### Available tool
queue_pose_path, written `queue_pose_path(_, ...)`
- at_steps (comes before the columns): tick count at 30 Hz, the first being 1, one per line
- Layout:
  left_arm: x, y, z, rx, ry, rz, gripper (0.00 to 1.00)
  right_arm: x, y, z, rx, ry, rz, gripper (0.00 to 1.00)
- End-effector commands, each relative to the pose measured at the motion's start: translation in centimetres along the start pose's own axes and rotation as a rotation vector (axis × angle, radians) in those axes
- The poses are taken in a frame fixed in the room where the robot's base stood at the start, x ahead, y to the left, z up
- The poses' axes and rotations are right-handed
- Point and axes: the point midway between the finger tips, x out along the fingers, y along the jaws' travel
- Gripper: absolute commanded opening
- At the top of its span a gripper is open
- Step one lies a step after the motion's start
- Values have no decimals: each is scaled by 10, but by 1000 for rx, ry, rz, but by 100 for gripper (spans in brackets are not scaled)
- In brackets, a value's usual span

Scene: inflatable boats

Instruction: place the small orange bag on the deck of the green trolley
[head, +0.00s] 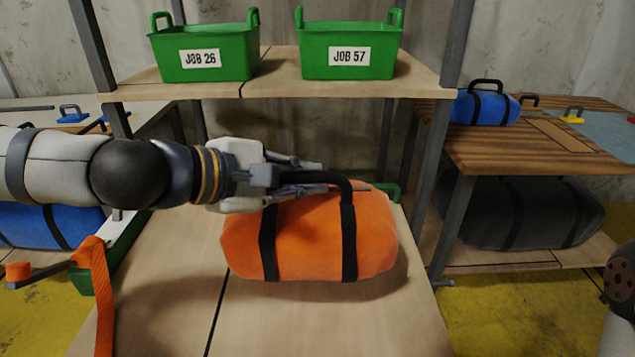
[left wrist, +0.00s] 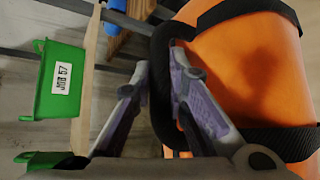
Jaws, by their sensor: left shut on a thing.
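One orange bag (head: 310,240) with two black straps and a black handle sits on the pale wooden surface in the middle of the head view. In the left wrist view the bag (left wrist: 248,75) fills the right side. My left gripper (head: 325,178) reaches in from the left over the top of the bag and is shut on its black handle. The fingers (left wrist: 160,85) show close beside the handle in the left wrist view. The bag appears to rest on the surface. My right gripper is not in view.
Green bins marked JOB 26 (head: 205,55) and JOB 57 (head: 347,50) stand on a shelf above. An orange strap (head: 98,290) hangs at the left. A small blue bag (head: 485,106) lies on the right table, with a dark bag (head: 525,212) below. The wood before the orange bag is clear.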

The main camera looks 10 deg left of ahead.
Motion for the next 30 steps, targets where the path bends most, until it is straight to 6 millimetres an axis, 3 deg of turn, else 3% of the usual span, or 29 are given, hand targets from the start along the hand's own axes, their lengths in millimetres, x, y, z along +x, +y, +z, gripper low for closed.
queue_pose_path(6, -22, -2, -39, 7, 0, 18, 0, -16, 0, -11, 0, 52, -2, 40)
queue_pose_path(12, -20, -34, -77, 0, 0, 4, 0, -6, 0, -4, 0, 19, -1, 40)
queue_pose_path(23, -23, -52, -103, 4, -3, 6, 0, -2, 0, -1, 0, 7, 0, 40)
queue_pose_path(30, -8, -84, -118, -3, -3, -6, 0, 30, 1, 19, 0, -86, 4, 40)
